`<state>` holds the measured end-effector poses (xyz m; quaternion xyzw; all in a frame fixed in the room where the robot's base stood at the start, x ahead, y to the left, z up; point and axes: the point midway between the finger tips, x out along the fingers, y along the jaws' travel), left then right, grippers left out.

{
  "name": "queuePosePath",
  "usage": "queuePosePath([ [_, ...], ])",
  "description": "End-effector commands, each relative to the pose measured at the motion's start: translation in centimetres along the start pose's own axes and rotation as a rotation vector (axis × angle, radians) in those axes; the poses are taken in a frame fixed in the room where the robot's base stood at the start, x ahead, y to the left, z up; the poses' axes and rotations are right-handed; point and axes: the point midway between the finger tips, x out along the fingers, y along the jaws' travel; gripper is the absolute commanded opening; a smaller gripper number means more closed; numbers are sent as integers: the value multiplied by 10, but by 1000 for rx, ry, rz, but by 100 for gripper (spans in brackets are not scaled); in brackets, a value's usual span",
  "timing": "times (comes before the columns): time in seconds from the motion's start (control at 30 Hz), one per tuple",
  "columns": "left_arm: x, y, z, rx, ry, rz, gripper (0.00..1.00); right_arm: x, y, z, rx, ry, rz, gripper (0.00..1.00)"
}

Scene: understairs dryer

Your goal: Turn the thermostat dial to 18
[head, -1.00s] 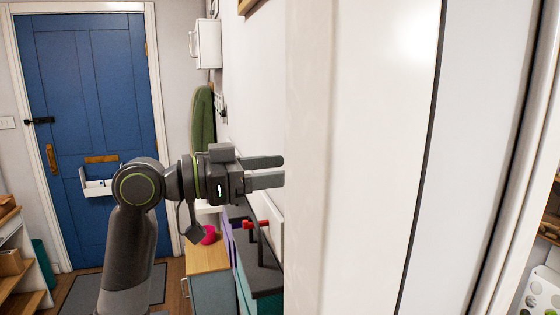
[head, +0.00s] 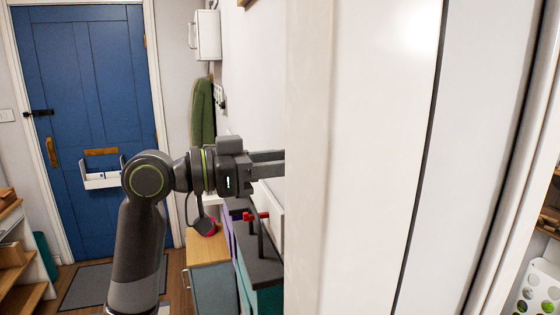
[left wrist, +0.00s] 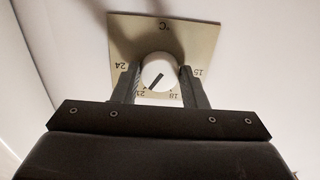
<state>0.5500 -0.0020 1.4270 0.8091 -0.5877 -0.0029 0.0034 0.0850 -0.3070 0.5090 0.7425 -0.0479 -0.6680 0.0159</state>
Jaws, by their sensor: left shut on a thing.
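The thermostat dial (left wrist: 158,68) is a round white knob on a beige plate (left wrist: 196,42) in the left wrist view. The plate is marked °C, 24, 21, 18 and 15, and reads upside down here. The dial's dark pointer mark slants down and left, toward the 21. My left gripper (left wrist: 160,84) has one finger on each side of the dial and is shut on it. In the head view my left gripper (head: 270,163) reaches to a white wall edge, which hides its fingertips and the dial. My right gripper is not in view.
A large white panel (head: 370,150) fills the middle right of the head view, close to my left gripper. Below the arm is a dark-topped unit (head: 258,268) with a red item (head: 256,216). A blue door (head: 85,130) with a white letter tray (head: 102,181) stands behind.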

Motion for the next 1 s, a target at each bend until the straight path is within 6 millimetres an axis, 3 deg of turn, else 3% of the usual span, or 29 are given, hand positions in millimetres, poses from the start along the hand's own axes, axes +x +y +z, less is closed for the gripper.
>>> queuePosePath([
  [0.37,0,1,-2,-175,1,1,16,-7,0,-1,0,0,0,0],
  [1.0,0,2,-4,-758,2,1,16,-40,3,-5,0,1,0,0],
])
